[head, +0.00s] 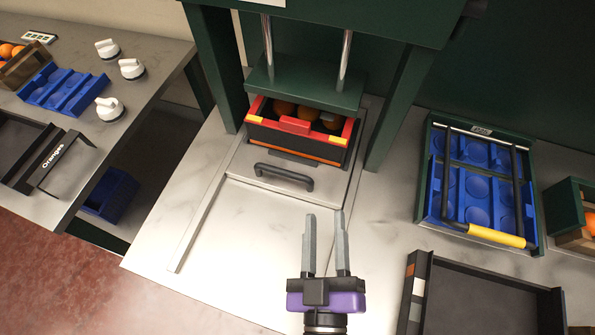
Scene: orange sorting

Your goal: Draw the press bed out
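The press bed (290,176) is a grey metal slide with a dark bar handle (284,177) at its front. It sits back under the green press plate (304,92). A dark crate with a red rim (334,148) stands on the bed under the plate and holds oranges (308,113). My gripper (324,216) is open and empty, in front of the handle and a little to its right, its fingers pointing toward the press. It is apart from the handle.
The pale surface with a side rail (225,222) in front of the bed is clear. Green press posts (394,110) flank the bed. A blue tray with a yellow-gripped handle (497,237) and a dark tray (478,303) lie right. A side table (150,60) with white knobs stands left.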

